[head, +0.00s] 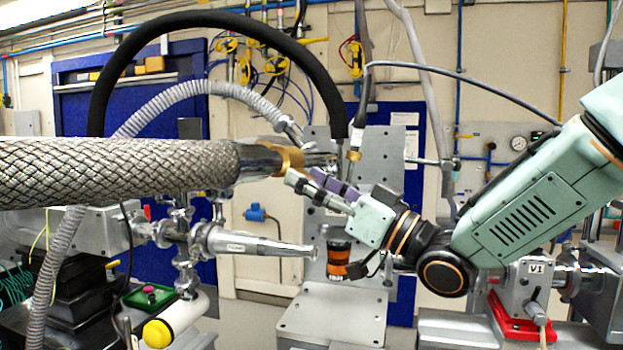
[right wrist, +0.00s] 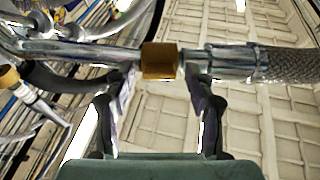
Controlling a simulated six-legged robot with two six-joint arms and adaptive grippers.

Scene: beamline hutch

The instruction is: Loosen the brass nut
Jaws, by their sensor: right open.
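The brass nut (head: 291,160) is a gold collar on the horizontal metal pipe, at the end of the thick braided hose (head: 120,172). In the right wrist view the nut (right wrist: 159,62) lies ahead of and between my two fingertips, with the pipe running across. My right gripper (head: 306,177) is open, with purple finger pads, and reaches up from the lower right to just below the nut. In the right wrist view the gripper (right wrist: 160,80) has nothing clamped in its gap. Whether a finger touches the nut or pipe cannot be told. My left gripper is not in view.
A grey upright plate (head: 378,150) stands behind the gripper, with a black hose (head: 300,58) arching above. A smaller metal pipe (head: 250,244) with a cone end lies below the braided hose. A black and orange cylinder (head: 338,255) hangs below the gripper.

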